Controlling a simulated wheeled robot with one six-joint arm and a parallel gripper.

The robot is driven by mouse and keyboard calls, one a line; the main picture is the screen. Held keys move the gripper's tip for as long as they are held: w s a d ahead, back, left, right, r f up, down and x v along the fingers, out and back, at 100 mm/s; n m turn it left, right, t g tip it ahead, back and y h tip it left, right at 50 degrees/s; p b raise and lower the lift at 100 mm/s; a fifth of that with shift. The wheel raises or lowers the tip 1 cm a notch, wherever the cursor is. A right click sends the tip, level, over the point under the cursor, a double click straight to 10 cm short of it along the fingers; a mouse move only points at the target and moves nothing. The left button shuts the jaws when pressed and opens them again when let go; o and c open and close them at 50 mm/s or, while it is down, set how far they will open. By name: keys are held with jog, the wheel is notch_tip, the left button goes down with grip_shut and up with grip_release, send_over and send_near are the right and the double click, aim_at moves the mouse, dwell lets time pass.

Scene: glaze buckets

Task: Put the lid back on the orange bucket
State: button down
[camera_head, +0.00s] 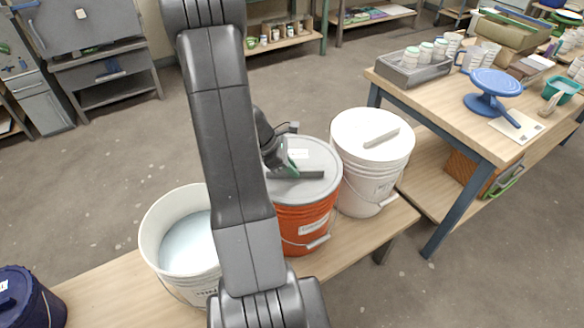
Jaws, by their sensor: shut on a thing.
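The orange bucket (303,225) stands on a low wooden bench, just right of my arm. A grey lid (319,158) with a dark bar handle (308,175) lies over its top. The lid looks level, but I cannot tell whether it is seated on the rim or slightly above it. My gripper (284,170) is over the lid's left part and is shut on the handle. My arm hides the left side of the bucket and lid.
A white bucket (364,190) with a lid stands close on the right. An open white bucket (160,235) with pale liquid is on the left. A dark blue bucket (22,300) is at the far left. A worktable (440,98) with a blue turntable (492,88) stands at right.

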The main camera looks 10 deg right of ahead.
jog(key=c, duration=1.4)
grip_release()
jog(key=shift+o, duration=0.5)
jog(key=o, duration=0.4)
jog(key=shift+r+p, duration=2.05)
jog(key=shift+r, duration=0.45)
jog(key=shift+r+p, duration=0.9)
jog(key=shift+r, duration=0.15)
